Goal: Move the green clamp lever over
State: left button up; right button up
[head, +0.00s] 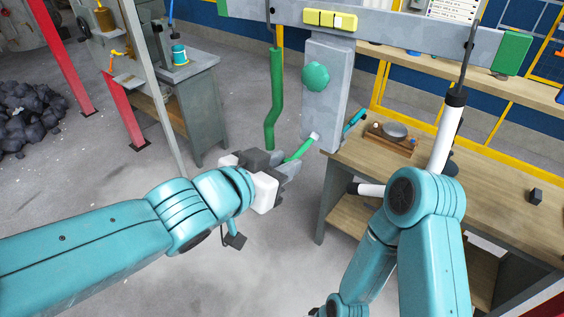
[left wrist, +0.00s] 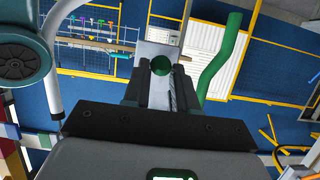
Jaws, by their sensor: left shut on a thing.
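The green clamp lever (head: 301,149) is a short, slanted green bar with a pale end, in front of the foot of a grey upright plate (head: 325,110). My left gripper (head: 288,167) is at the lever's lower end and is shut on it; the jaws hide the part held. In the left wrist view the jaws (left wrist: 160,88) point at a grey plate with a round green knob (left wrist: 160,65); the lever cannot be made out there. My right arm shows at the right of the head view, but its gripper is not seen.
A wavy green bar (head: 274,100) hangs just beyond my left gripper. A grey beam (head: 395,30) crosses above. A wooden workbench (head: 480,205) stands at right, with a tray (head: 392,139). A grey cabinet (head: 200,110) stands behind left. The floor between is clear.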

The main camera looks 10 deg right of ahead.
pick_arm(q)
jog(key=shift+r, duration=0.5)
jog(key=shift+r+p, duration=0.55)
jog(key=shift+p, duration=0.2)
jog(key=o, duration=0.9)
jog(key=shift+f, duration=0.15)
